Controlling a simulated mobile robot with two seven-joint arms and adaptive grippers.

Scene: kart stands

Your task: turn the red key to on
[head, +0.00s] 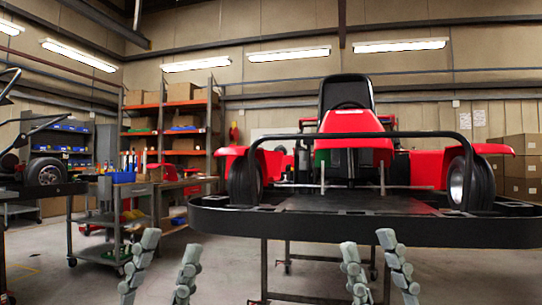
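A red and black kart (352,124) faces me, raised on a stand (300,270). Its black seat (346,95) rises behind the red front panel. I cannot make out a red key anywhere on the kart; it is hidden or too small to tell. My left gripper (171,240) is low, left of the kart's front bumper, with its two fingers apart and nothing between them. My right gripper (367,242) is low in front of the bumper's middle, fingers apart and empty. Neither gripper appears to hold anything.
The kart's wide black front bumper (440,231) spans the space before me. A grey cart (105,253) and a workbench (165,190) with tools stand at the left. Orange shelves (183,131) with boxes stand behind. Another kart (44,168) is at far left. Stacked boxes (522,165) are at right.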

